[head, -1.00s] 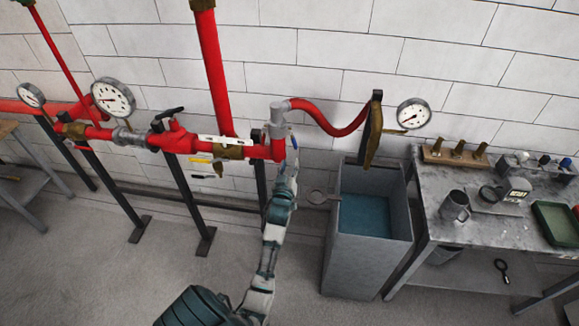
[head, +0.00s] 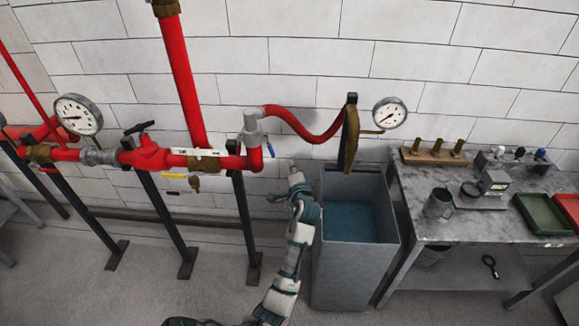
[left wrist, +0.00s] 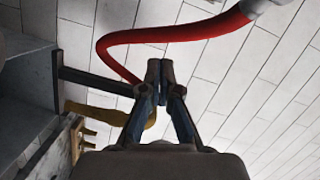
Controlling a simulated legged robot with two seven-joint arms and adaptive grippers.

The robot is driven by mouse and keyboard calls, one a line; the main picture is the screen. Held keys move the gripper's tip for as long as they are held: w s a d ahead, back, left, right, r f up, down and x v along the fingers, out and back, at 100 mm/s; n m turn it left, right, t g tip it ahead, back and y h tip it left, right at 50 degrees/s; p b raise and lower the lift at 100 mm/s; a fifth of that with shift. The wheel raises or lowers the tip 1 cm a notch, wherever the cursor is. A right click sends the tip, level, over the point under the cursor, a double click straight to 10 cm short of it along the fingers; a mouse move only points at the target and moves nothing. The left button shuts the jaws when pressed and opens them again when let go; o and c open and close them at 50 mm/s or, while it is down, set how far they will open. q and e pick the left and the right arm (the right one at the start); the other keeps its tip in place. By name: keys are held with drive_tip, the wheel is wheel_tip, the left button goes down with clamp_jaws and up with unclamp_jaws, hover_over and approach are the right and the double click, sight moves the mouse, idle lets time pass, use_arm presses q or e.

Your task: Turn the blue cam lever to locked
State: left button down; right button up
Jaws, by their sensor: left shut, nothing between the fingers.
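The blue cam lever (head: 271,152) is a small blue bar at the right side of the grey coupling (head: 254,127), where the red hose (head: 309,134) joins the red pipe. It points downward beside the pipe elbow; its exact seating is too small to tell. My left gripper (head: 292,167) is just right of and below the lever in the head view, apart from it in the picture. In the left wrist view its fingertips (left wrist: 160,66) are together and empty, with the red hose (left wrist: 150,38) behind them. The lever cannot be made out there. My right gripper is not in view.
A grey bin (head: 358,262) with blue contents stands right of my left arm. A workbench (head: 415,205) with a mug and trays is at the right. The red pipe (head: 219,161) on black stands runs left along the white wall. Open floor lies in front.

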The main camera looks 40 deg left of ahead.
sight(270, 148)
use_arm(q)
drive_tip(key=w+a+f+p, duration=0.1)
drive_tip(key=w+a+f, duration=0.1)
drive_tip(key=a, duration=0.7)
drive_tip(key=shift+w, duration=0.75)
